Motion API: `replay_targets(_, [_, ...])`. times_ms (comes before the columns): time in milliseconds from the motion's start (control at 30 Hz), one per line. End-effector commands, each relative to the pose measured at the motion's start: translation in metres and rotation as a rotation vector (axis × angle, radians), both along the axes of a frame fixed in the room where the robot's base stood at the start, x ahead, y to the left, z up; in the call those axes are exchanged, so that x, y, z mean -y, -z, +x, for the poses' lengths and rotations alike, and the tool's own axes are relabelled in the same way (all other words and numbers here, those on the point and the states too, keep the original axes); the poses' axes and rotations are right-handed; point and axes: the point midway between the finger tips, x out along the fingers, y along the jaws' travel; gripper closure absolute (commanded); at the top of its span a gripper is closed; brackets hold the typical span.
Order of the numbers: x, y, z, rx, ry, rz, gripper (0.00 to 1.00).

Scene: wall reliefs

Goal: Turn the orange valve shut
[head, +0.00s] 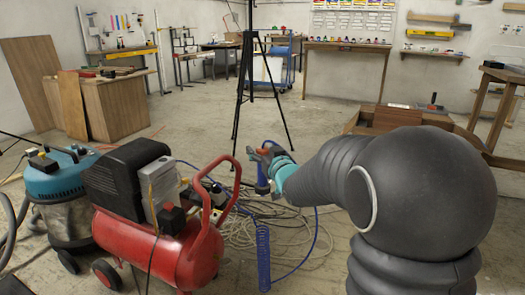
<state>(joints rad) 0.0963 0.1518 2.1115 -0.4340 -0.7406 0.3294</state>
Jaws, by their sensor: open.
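My gripper (258,160) is at the end of my dark grey arm, near the middle of the head view, beyond a teal band at the wrist. It is small and seen from behind, and its jaws are open. A small orange-red patch shows at its upper side; I cannot tell whether this is part of the gripper or something behind it. I cannot make out an orange valve for certain. My arm covers much of the right side and may hide it.
A red air compressor (165,245) and a teal vacuum cleaner (62,185) stand at lower left. A coiled blue hose (263,255) and loose cables (240,232) lie near the compressor. A black tripod (240,110) stands behind. Wooden benches line the walls. Open floor lies at mid left.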

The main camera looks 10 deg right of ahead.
Motion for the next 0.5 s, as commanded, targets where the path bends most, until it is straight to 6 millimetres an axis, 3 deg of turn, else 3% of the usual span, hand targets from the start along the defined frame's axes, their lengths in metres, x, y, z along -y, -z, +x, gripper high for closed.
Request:
replay_targets(67, [-0.0001,0.0000,-0.0002,0.000,0.000,0.000,0.36])
replay_targets(300, [0.0000,0.0000,-0.0004,0.000,0.000,0.000,0.96])
replay_targets(500, [0.0003,-0.0003,-0.0004,0.000,-0.004,-0.001,0.98])
